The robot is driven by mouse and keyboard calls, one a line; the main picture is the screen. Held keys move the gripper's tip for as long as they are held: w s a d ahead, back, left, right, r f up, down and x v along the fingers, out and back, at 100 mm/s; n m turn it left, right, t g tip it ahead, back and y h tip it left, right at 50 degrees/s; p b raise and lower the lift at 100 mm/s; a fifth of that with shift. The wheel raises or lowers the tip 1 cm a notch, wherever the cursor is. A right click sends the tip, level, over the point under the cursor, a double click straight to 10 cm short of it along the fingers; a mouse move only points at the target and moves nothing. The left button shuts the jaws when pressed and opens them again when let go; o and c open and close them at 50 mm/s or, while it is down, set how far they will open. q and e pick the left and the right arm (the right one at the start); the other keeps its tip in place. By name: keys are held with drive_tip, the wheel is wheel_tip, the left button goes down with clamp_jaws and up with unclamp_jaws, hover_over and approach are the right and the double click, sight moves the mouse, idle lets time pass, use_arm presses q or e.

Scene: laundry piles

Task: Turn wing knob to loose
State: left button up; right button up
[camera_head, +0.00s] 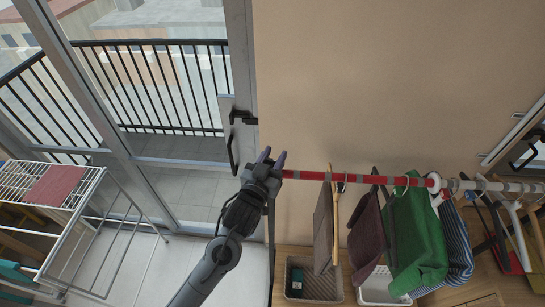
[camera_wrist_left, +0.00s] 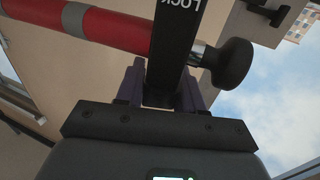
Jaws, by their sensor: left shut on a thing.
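My left gripper (camera_head: 271,158) is at the left end of a red clothes rail (camera_head: 310,175). In the left wrist view my left gripper's dark purple fingers (camera_wrist_left: 160,92) stand on both sides of a black bar (camera_wrist_left: 176,45) lettered "LOCK", which looks upside down. The fingers are shut on the wing knob, which is mostly hidden between them and hard to tell from the bar. A round black knob (camera_wrist_left: 233,65) on a short metal shaft sticks out to the right of the bar. The rail shows red and grey (camera_wrist_left: 113,28) at upper left. My right gripper is not in view.
A brown cloth (camera_head: 323,228), a dark red garment (camera_head: 366,238) and a green garment (camera_head: 416,240) hang from the rail. Baskets (camera_head: 320,273) stand below. A drying rack (camera_head: 85,225) is at the left, before the glass balcony door (camera_head: 180,150) with its black handle (camera_head: 236,140).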

use_arm(q)
drive_tip(key=shift+s+d+m+g+h, duration=0.1)
drive_tip(key=shift+m+g+h, duration=0.5)
drive_tip(key=shift+h, duration=0.3)
drive_tip(key=shift+d+m+g+h, duration=0.1)
drive_tip(key=shift+m+g+h, duration=0.3)
drive_tip(key=shift+m+h, duration=0.4)
drive_tip(key=o, duration=1)
drive_tip(key=shift+c, duration=0.2)
drive_tip(key=b+v, duration=0.2)
drive_tip(key=v, duration=0.8)
drive_tip(key=shift+s+a, duration=0.3)
